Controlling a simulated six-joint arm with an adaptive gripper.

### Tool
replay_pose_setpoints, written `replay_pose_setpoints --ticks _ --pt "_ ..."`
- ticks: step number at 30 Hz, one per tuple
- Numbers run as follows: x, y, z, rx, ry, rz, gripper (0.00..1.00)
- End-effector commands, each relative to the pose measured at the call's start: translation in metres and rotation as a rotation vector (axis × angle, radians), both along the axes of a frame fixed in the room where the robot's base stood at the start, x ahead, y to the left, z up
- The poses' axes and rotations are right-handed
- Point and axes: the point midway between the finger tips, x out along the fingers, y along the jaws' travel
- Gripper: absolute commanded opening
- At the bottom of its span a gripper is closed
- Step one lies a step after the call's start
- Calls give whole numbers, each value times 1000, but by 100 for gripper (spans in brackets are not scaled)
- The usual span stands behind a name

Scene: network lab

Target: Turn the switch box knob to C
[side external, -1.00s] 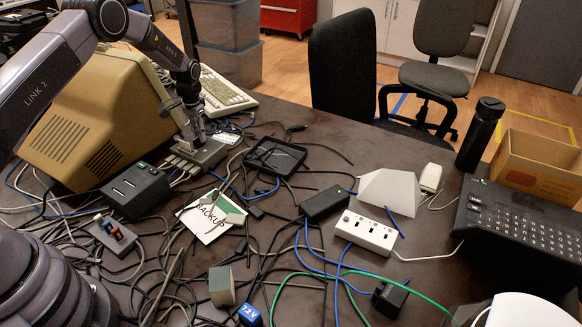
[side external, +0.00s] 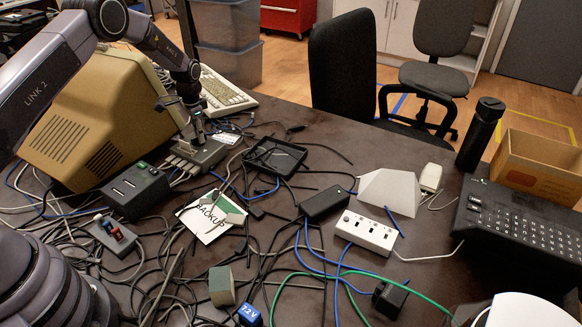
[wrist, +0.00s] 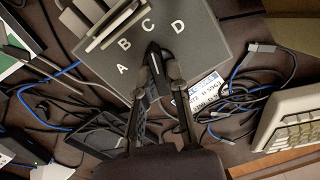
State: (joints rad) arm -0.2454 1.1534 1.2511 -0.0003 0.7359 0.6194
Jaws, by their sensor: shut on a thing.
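The switch box (side external: 208,157) is a grey box on the table beside the beige monitor. In the wrist view its top face (wrist: 203,28) carries white letters A, B, C and D in an arc. Its black knob (wrist: 154,53) stands below the letters, its upper end close to the letter C. My gripper (wrist: 158,75) is shut on the knob, one finger on each side. In the side view my gripper (side external: 198,138) reaches down onto the box top, and the knob is hidden there.
Grey cables plug into the box beside the beige monitor (side external: 75,140). A keyboard (side external: 222,92) lies behind the box and a black tray (side external: 275,157) to its right. A dark two-slot device (side external: 135,190) stands in front left. Loose cables cover much of the table.

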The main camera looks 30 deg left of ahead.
Motion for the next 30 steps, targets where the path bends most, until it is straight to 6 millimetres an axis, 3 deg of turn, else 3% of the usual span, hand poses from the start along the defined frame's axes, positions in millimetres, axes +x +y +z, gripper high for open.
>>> replay_pose_setpoints --ticks 6,7,12,23,30 --pt "-2 0 -1 -2 9 1 0" --pt "-2 0 -1 -2 9 1 16" --pt "-1 0 0 -1 6 1 38" --pt "0 0 4 0 1 1 38" --pt "0 0 45 1 -1 1 38"
